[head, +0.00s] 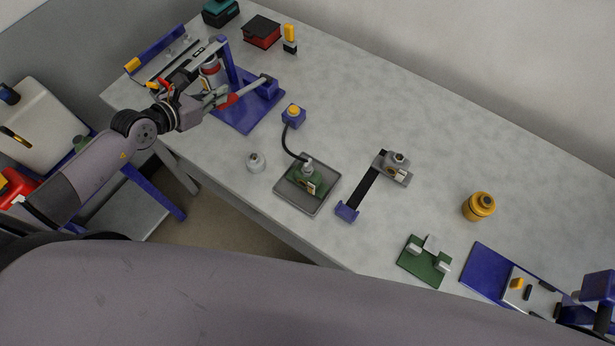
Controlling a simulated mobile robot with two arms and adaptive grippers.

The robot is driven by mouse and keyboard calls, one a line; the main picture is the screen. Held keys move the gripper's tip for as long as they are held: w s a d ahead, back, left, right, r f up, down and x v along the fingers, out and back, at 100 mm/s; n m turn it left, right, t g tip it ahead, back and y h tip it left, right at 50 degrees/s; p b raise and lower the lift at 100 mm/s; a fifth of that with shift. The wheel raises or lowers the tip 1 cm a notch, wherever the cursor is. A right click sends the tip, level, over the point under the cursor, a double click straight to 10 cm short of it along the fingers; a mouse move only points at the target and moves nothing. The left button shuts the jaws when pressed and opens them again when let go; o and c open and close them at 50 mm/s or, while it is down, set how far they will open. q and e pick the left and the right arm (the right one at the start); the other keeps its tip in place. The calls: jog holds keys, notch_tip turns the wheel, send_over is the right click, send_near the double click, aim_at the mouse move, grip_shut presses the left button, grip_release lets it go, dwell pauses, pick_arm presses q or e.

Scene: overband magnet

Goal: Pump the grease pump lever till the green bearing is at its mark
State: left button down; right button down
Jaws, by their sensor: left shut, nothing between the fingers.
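The grease pump stands on a blue base plate (240,119) at the left of the table. Its light grey lever (252,87) slopes down from a blue block to a red grip (229,101). My left gripper (221,97) is shut and empty, right at the red grip; I cannot tell whether it touches it. The green bearing (303,181) sits in a grey tray (309,206), and a black hose joins it to a blue block with a yellow top (292,113). Its mark is too small to read. My right gripper is not in view.
A small grey round part (256,162) lies left of the tray. A black strap with a grey clamp (391,166), a yellow canister (479,206), a green bracket (424,264) and a blue-plated fixture (486,267) stand to the right. The table's far middle is clear.

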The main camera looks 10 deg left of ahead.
aim_at(217, 108)
pick_arm(q)
jog(key=shift+s+a+f+b, duration=0.1)
jog(key=shift+s+f+b, duration=0.2)
jog(key=shift+f+b, duration=0.45)
jog(key=shift+s+a+f+b, duration=0.1)
jog(key=shift+s+f+b, duration=0.2)
jog(key=shift+f, duration=0.75)
jog(key=shift+r, duration=0.15)
jog(key=shift+w+r+p, duration=0.2)
jog(key=shift+r+p, duration=0.45)
jog(key=shift+p, duration=0.05)
jog(key=shift+w+d+r+p, duration=0.1)
jog(key=shift+w+r+p, duration=0.2)
jog(key=shift+r+p, duration=0.45)
jog(key=shift+w+d+r+p, duration=0.15)
jog(key=shift+w+r+p, duration=0.1)
jog(key=shift+r+p, duration=0.55)
jog(key=shift+w+d+r+p, duration=0.1)
jog(key=shift+w+r+p, duration=0.2)
jog(key=shift+r+p, duration=0.45)
